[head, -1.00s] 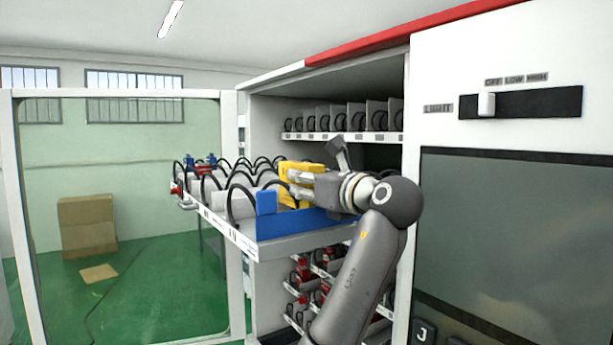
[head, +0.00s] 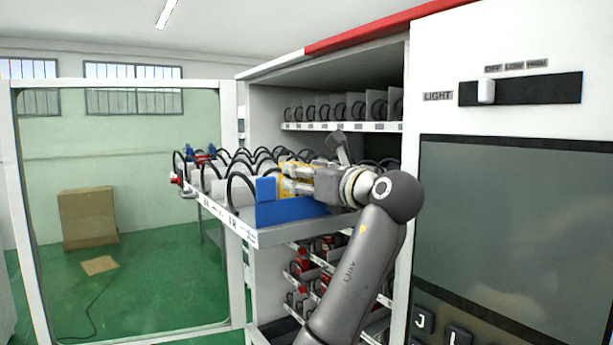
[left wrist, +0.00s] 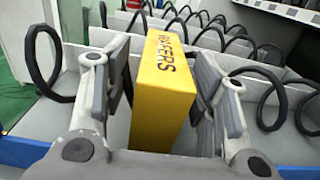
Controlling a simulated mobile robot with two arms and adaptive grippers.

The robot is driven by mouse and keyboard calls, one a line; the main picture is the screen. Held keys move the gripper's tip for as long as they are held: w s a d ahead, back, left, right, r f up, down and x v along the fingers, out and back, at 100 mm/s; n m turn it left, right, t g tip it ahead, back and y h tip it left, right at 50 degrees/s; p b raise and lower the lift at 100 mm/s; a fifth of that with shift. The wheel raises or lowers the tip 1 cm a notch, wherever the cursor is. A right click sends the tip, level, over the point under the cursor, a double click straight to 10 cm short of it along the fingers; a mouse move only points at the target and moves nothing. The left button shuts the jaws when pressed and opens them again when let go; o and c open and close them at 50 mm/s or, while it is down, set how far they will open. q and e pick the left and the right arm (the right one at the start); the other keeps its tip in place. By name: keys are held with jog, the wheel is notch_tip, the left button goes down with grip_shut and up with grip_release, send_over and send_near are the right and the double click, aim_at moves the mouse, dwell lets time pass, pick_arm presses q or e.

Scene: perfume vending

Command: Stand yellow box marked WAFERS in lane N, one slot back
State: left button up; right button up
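In the head view the box (head: 290,178) is partly hidden behind my left gripper (head: 298,180), over the near right part of the pulled-out tray (head: 222,207). Whether its base touches the tray floor is hidden. Lane letters on the tray front are too small to read surely. My right gripper is not in view.
Black spirals (left wrist: 38,62) and white dividers stand on both sides of the box. A blue side wall (head: 290,212) edges the tray. Red and blue items (head: 200,158) sit at its far left. The shelf above (head: 340,127) and the cabinet's right panel (head: 510,230) are close to my arm.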

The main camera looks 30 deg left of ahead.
pick_arm(q)
jog(key=shift+r, duration=0.2)
jog(key=shift+r+p, duration=0.35)
jog(key=shift+r, duration=0.15)
jog(key=d+b, duration=0.1)
jog(key=s+d+b, duration=0.1)
jog(key=shift+d+f+b, duration=0.25)
jog(key=shift+f+b, duration=0.05)
jog(key=shift+f, duration=0.1)
jog(key=b+v, duration=0.4)
jog(key=v, duration=0.5)
jog(key=shift+d+r, duration=0.15)
jog(key=shift+r, duration=0.2)
